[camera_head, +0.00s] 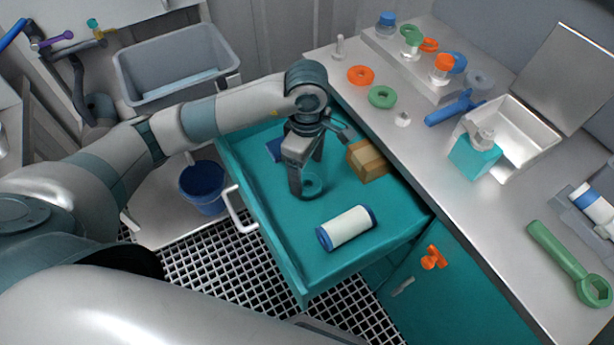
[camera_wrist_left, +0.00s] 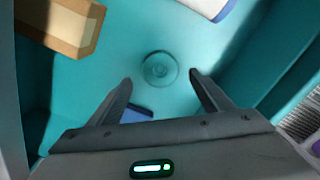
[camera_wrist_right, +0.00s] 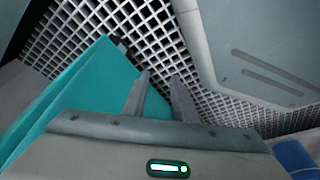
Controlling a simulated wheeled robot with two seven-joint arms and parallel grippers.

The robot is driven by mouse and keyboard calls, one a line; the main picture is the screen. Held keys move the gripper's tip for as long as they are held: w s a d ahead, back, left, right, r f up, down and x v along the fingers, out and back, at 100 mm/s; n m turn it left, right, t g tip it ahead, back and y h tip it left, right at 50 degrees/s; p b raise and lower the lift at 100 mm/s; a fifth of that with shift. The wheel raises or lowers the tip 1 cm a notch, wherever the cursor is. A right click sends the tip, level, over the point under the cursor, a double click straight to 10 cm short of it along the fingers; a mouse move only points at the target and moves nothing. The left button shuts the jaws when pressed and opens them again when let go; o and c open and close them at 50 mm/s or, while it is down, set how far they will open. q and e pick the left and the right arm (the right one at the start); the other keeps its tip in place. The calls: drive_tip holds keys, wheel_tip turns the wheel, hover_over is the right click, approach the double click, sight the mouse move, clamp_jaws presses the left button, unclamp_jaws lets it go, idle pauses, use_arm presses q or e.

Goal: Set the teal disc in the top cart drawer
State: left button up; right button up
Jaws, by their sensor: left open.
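The teal disc (camera_head: 313,187) lies flat on the floor of the open teal drawer (camera_head: 392,205). In the left wrist view the disc (camera_wrist_left: 160,70) looks round and glossy, nearly the colour of the drawer floor, with a smaller ring at its centre. My left gripper (camera_head: 306,183) points down into the drawer over the disc. Its fingers are open, and in the left wrist view the disc shows between and just beyond the fingertips (camera_wrist_left: 160,78), with gaps on both sides. My right gripper (camera_wrist_right: 160,78) is open and empty, over the teal cart front and grated floor.
The drawer also holds a white roll with blue ends (camera_head: 346,228), a tan block (camera_head: 368,160) and a dark blue item (camera_head: 274,149). The counter (camera_head: 430,150) at right carries rings, bottles, a white box (camera_head: 517,135) and a green wrench (camera_head: 566,262). A blue bucket (camera_head: 203,187) stands left.

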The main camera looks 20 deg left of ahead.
sight(307, 184)
use_arm(q)
wheel_tip(307, 184, up, 7)
drive_tip(key=shift+r, duration=0.2)
use_arm(e)
drive_tip(key=shift+s+d+g, duration=0.3)
drive_tip(key=shift+s+d, duration=0.1)
drive_tip(key=shift+d, duration=0.4)
drive_tip(key=shift+s, duration=0.1)
drive_tip(key=shift+w+a, duration=0.15)
drive_tip(key=shift+w, duration=0.05)
